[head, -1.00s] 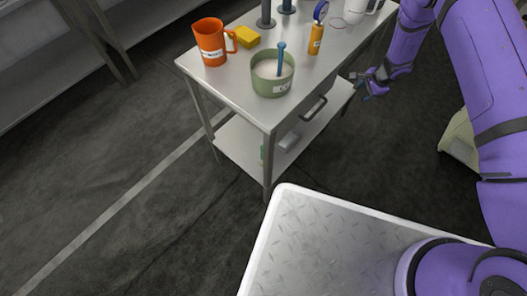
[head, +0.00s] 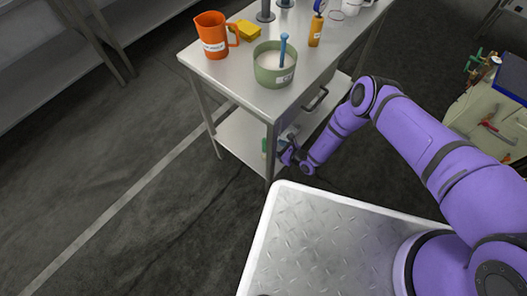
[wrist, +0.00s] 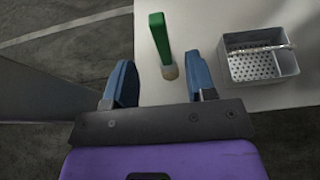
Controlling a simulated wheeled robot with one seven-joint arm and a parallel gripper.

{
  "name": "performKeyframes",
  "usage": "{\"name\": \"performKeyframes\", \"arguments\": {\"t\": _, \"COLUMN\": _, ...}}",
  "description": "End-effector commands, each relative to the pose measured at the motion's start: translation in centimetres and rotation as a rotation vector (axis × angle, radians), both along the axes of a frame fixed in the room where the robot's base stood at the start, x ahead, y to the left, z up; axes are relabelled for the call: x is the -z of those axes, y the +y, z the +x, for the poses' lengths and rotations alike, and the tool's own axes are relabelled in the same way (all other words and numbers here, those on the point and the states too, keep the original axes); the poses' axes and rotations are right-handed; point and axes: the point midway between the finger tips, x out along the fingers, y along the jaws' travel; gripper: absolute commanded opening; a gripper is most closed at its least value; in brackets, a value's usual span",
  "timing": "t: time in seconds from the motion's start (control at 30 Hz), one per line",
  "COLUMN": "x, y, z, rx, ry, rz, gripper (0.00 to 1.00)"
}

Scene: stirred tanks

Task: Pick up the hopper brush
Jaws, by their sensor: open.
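A green-handled brush (wrist: 160,40) with a pale bristle end stands or leans on the lower shelf of the cart, just beyond my fingers in the wrist view. It looks like the hopper brush. In the head view a green bit of it (head: 264,147) shows beside the cart's near leg. My gripper (head: 288,154) is at the cart's side, low near the lower shelf. In the wrist view my gripper (wrist: 159,72) is open with blue fingers; the brush lies between their lines, closer to the right finger. Nothing is held.
A grey perforated tray (wrist: 258,62) sits right of the brush on the lower shelf (head: 237,140). The cart top (head: 240,85) above holds an orange jug (head: 212,38), a green bowl (head: 275,68) and an orange bottle (head: 315,32). The cart's leg (head: 269,155) is close to my gripper.

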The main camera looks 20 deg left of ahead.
Motion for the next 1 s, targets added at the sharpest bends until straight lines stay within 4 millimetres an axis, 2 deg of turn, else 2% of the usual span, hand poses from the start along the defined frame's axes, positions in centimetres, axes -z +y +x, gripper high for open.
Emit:
{"name": "performKeyframes", "arguments": {"t": 0.3, "x": 1.6, "y": 3.7, "z": 1.4, "rx": -0.002, "ry": 0.000, "rz": 0.000, "gripper": 0.51}}
{"name": "performKeyframes", "arguments": {"t": 0.53, "x": 2.0, "y": 4.8, "z": 1.9, "rx": -0.004, "ry": 0.000, "rz": -0.001, "gripper": 0.51}}
{"name": "performKeyframes", "arguments": {"t": 0.77, "x": 2.9, "y": 7.3, "z": 2.8, "rx": -0.007, "ry": -0.003, "rz": -0.002, "gripper": 0.51}}
{"name": "performKeyframes", "arguments": {"t": 1.0, "x": 3.6, "y": 8.7, "z": 3.5, "rx": -0.002, "ry": 0.000, "rz": -0.001, "gripper": 0.51}}
